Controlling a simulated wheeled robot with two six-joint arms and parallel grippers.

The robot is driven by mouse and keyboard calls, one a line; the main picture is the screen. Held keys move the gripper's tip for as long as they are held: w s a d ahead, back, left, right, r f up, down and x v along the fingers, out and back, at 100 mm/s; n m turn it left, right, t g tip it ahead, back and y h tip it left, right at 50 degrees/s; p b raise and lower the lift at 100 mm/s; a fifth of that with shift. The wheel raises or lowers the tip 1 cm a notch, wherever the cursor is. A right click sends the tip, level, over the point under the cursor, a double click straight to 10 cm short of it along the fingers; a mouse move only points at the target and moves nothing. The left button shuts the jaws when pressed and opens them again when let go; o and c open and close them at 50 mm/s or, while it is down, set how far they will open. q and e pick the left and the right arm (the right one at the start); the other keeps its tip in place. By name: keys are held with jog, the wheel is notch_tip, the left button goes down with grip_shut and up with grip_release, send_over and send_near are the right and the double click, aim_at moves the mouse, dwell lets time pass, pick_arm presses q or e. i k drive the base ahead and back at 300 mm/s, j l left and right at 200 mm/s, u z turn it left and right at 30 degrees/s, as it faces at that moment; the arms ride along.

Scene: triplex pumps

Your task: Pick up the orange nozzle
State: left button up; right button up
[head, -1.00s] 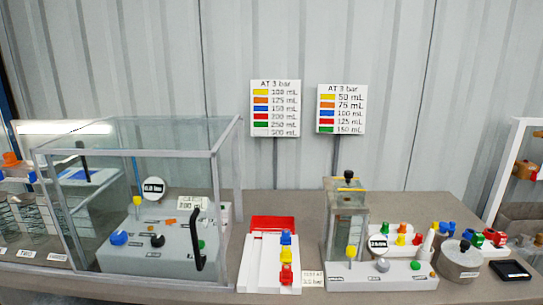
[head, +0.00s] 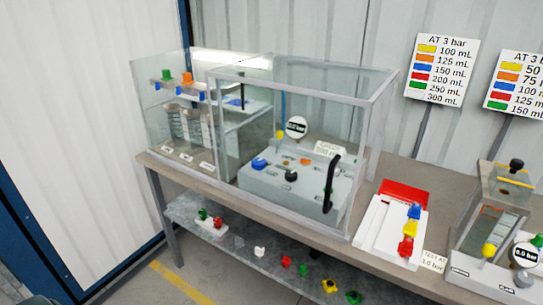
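An orange nozzle-like piece (head: 187,77) sits on a rail at the upper part of the left glass tank (head: 150,120), beside a green piece (head: 166,76). Blue parts hang under the rail. Another small orange part (head: 305,162) lies on the grey control box (head: 275,190) inside the larger clear case. I cannot tell which of these is the task's nozzle. Neither of my grippers is in view.
A white holder (head: 378,225) with blue, yellow and red nozzles stands right of the case. Several coloured nozzles, including a red one (head: 285,262), lie on the lower shelf (head: 250,270). The floor at left is clear.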

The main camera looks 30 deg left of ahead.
aim_at(188, 80)
jog(key=u, duration=1.3)
